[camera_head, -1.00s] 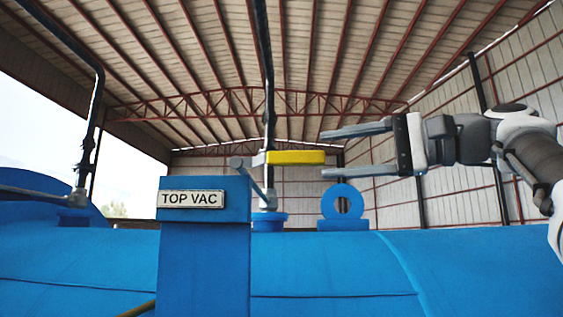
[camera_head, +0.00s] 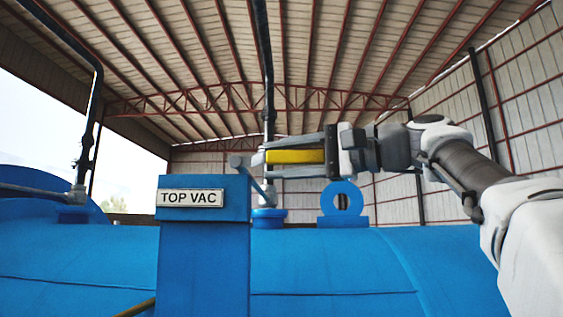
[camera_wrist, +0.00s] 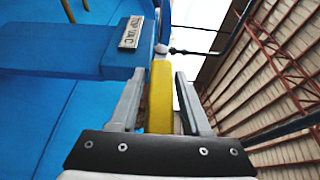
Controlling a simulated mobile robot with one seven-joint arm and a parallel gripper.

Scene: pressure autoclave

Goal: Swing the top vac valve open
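The top vac valve's yellow handle (camera_head: 296,157) points to the right from its grey valve body (camera_head: 240,161), above the blue post (camera_head: 205,260) with the TOP VAC label (camera_head: 190,198). My gripper (camera_head: 268,157) has its two fingers above and below the handle. In the wrist view the yellow handle (camera_wrist: 160,95) runs lengthwise between the fingers of my gripper (camera_wrist: 157,75), with a gap showing on the right side and a narrower one on the left. The fingers are open around the handle. The label (camera_wrist: 131,32) also shows in the wrist view.
A blue lifting ring (camera_head: 342,198) stands on the blue vessel (camera_head: 330,265) just below my gripper. A dark vertical pipe (camera_head: 266,80) rises behind the valve. Another pipe (camera_head: 95,110) stands at the left. The space above the valve's right side is clear.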

